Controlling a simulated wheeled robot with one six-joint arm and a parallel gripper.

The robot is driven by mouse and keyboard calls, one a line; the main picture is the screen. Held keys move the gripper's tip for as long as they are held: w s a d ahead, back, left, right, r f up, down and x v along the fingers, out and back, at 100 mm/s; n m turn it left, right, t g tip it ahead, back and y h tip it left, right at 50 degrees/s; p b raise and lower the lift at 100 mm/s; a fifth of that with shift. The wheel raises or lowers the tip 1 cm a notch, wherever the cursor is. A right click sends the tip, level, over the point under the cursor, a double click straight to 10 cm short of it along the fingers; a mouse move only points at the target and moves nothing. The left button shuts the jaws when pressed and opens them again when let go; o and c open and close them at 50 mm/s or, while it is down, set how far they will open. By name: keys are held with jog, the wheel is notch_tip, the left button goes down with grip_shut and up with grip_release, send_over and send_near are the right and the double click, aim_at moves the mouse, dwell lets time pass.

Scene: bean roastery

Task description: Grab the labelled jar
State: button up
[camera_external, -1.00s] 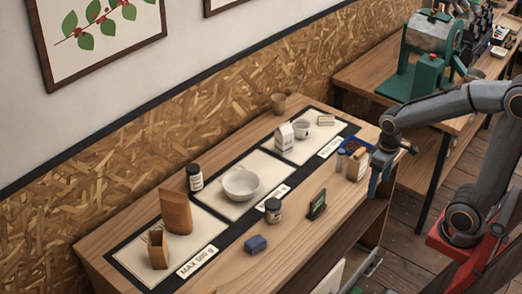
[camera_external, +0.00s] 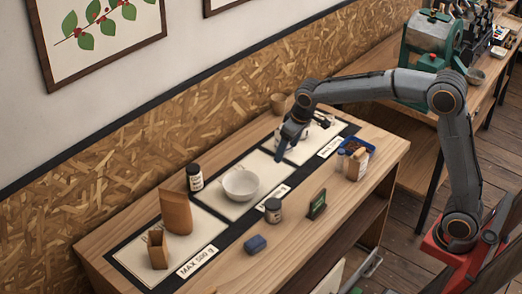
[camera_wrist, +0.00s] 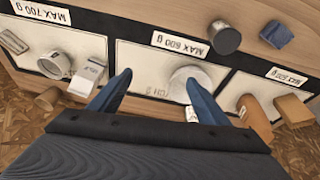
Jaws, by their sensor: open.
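Two dark-lidded jars with pale labels stand on the table. One jar (camera_external: 195,178) is at the back, behind the white bowl (camera_external: 240,184), between the left and middle pale panels. The other jar (camera_external: 273,211) is at the front, right of the bowl; it shows at the top of the wrist view (camera_wrist: 226,40). My gripper (camera_external: 283,156) is open and empty, pointing down above the panels, right of both jars. In the wrist view its fingers (camera_wrist: 158,78) spread over the middle panel, and the right finger partly covers the bowl (camera_wrist: 180,82). The back jar is mostly hidden there.
Tall and short brown bags (camera_external: 176,211) (camera_external: 158,250) stand on the left panel. A white carton (camera_wrist: 88,75) and cup (camera_wrist: 55,64) are on the right panel. A blue block (camera_external: 255,244), small dark sign (camera_external: 317,204) and blue tray (camera_external: 360,147) line the front.

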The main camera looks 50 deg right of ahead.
jog(key=w+a+f+t+b, duration=0.2)
jog(key=w+a, duration=0.7)
jog(key=w, duration=0.5)
jog(key=n+y+b, duration=0.1)
send_near(199, 174)
jog(key=w+a+r, duration=0.1)
jog(key=shift+t, duration=0.5)
jog(key=f, duration=0.4)
jog(key=shift+w+a+f, duration=0.15)
jog(key=shift+w+a, duration=0.05)
jog(key=shift+w, duration=0.15)
jog(key=shift+w+f, duration=0.25)
jog(key=shift+f, duration=0.45)
jog(key=shift+x, duration=0.8)
jog(key=x, duration=0.2)
jog(key=p+x, duration=0.1)
jog(key=x, duration=0.1)
jog(key=shift+d, duration=0.4)
jog(key=shift+w+a+f, duration=0.1)
jog(key=shift+w+f, duration=0.25)
jog(key=shift+f, duration=0.25)
jog(key=c, duration=1.3)
